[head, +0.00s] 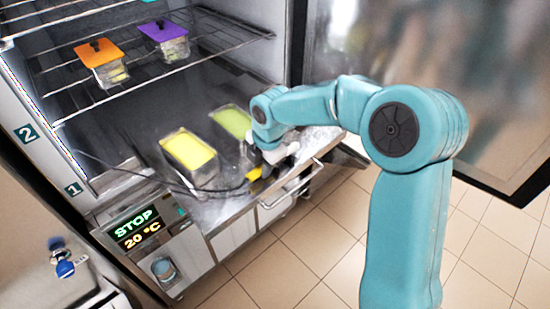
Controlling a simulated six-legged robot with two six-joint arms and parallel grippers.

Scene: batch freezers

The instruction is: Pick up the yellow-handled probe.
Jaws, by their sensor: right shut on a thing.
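The yellow-handled probe (254,174) is at the front right of the freezer's bottom surface, with a dark cable running from it to the left. My right gripper (262,168) is shut on its yellow handle. The arm's wrist and the gripper hide part of the probe. I cannot tell whether the probe touches the surface. My left gripper is not in the head view.
A wire shelf (150,72) above holds an orange-lidded container (99,52) and a purple-lidded container (163,31). A handle bar (292,190) runs along the front edge.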

